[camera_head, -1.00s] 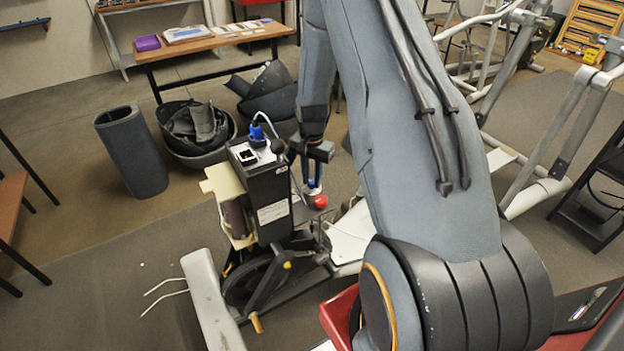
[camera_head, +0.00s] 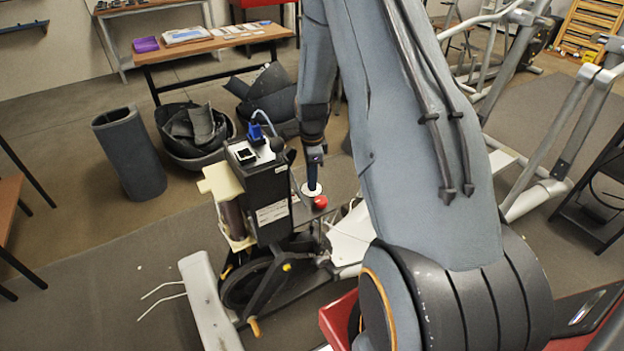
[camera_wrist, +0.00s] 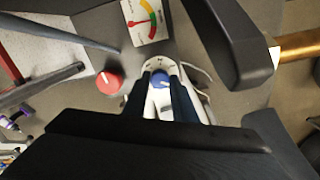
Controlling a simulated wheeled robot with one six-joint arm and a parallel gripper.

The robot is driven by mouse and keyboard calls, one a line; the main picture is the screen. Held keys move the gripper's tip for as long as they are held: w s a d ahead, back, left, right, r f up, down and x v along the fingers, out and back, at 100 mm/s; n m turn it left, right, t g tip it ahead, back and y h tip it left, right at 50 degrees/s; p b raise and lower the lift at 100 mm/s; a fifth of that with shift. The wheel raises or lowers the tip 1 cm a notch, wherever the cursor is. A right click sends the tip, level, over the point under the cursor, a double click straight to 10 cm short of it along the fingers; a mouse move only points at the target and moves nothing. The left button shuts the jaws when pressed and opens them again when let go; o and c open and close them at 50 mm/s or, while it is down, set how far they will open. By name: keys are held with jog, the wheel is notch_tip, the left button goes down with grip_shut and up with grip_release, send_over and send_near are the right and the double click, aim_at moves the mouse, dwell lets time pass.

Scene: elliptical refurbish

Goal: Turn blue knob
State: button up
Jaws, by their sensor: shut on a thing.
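The blue knob (camera_wrist: 160,79) sits on a round white base (camera_head: 311,190), on the panel of the black-and-white machine. In the wrist view it is between the tips of my gripper (camera_wrist: 161,83), which is shut on it, one dark finger on each side. In the head view my gripper (camera_head: 313,180) points down with its fingertips at the white base. The knob itself is hidden there by the fingers.
A red knob (camera_head: 320,202) is close beside the white base, also in the wrist view (camera_wrist: 109,82). A coloured gauge (camera_wrist: 146,20) is near it. The black box (camera_head: 262,195) with a blue plug (camera_head: 255,132) stands close left of my gripper.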

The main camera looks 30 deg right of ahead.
jog(key=m, duration=0.4)
jog(key=shift+m+b, duration=0.3)
jog(key=shift+b, duration=0.05)
jog(key=shift+m, duration=1.9)
jog(key=o, duration=1)
jog(key=shift+o, duration=0.2)
jog(key=shift+r, duration=0.1)
